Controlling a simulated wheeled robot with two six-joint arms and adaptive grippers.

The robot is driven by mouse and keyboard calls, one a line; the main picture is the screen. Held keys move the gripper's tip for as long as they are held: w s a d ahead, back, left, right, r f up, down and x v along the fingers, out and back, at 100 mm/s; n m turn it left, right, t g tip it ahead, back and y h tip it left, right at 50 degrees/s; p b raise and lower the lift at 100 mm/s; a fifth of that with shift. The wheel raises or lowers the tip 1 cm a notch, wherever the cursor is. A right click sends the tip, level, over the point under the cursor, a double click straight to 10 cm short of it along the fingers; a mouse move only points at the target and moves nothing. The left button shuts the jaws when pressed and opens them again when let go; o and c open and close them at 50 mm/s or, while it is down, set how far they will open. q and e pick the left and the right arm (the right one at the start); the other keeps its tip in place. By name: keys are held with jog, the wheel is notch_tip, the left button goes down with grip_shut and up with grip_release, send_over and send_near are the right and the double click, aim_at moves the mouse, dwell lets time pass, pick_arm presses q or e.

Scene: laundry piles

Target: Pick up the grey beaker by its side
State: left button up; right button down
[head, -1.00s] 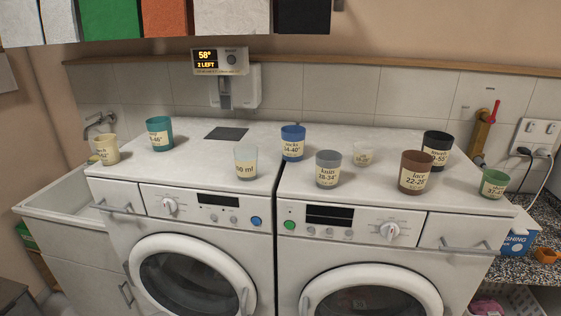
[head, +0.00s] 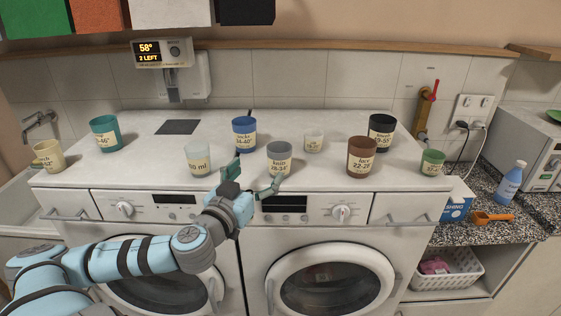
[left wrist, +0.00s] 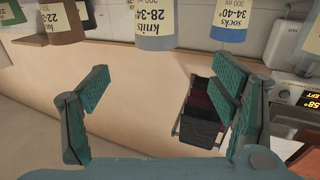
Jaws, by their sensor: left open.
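The grey beaker (head: 279,152), labelled knits 28-34°, stands upright near the front edge of the right-hand machine top. My left gripper (head: 252,181) is open and empty, in front of the beaker and slightly to its left in the head view. One fingertip overlaps the beaker's lower front in that view; I cannot tell that they touch. In the left wrist view the grey beaker (left wrist: 155,42) is at the top, cut off by the frame edge, beyond and between the spread green-padded fingers (left wrist: 157,88). My right gripper is not in view.
A blue beaker (head: 244,122) stands behind left, a clear beaker (head: 198,172) to the left, a small pale cup (head: 313,132) behind right, and a brown beaker (head: 361,148) to the right. A dark beaker (head: 381,124) and green cup (head: 431,169) stand farther right.

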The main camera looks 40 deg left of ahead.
aim_at(271, 155)
pick_arm(q)
jog(key=x, duration=0.6)
jog(key=shift+w+a+f+p, duration=0.25)
jog(key=shift+a+f+p, duration=0.05)
jog(key=x, duration=0.2)
jog(key=p+x, duration=0.1)
jog(key=x, duration=0.1)
jog(key=d+f+x, duration=0.1)
jog(key=x, duration=0.1)
jog(key=shift+w, duration=0.15)
jog(key=shift+w+f, duration=0.1)
jog(key=c, duration=1.3)
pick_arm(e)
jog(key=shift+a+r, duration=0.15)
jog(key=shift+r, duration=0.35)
